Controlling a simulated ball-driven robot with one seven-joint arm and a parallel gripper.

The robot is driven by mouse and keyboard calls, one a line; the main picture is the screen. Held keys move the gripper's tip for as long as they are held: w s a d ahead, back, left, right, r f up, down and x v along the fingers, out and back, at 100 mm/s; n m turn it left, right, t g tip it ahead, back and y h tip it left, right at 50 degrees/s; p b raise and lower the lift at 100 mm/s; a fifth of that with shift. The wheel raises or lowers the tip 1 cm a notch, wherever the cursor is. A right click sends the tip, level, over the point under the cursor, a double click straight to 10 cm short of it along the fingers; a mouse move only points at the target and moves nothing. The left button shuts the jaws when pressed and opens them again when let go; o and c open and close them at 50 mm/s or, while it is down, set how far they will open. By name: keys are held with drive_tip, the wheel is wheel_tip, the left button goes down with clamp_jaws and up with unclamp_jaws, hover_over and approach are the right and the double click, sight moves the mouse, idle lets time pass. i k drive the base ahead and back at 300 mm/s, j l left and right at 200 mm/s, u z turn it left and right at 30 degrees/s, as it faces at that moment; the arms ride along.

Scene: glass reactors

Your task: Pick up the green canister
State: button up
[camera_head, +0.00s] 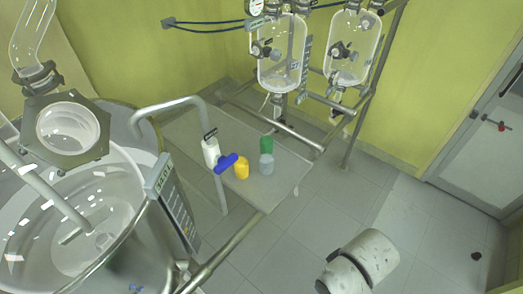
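The green canister (266,144) stands on the grey table (290,181) in the middle of the head view. A pale grey-blue container (266,165) stands just in front of it and hides its lower part. A yellow canister (242,170) stands to the left of these. My gripper does not show in this view. A white, rounded part at the lower right looks like a link of my arm, apart from the table.
A white bottle (211,152) and a blue object (226,163) are left of the yellow canister. A large glass reactor vessel (110,215) fills the left. Two glass vessels hang on a metal frame (283,131) behind.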

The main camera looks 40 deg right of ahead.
sight(266, 143)
drive_tip(key=i+l+z, duration=0.3)
drive_tip(key=i+l, duration=0.15)
drive_tip(key=i+l+z, duration=0.35)
drive_tip(key=i+l, duration=0.05)
drive_tip(key=i, duration=0.05)
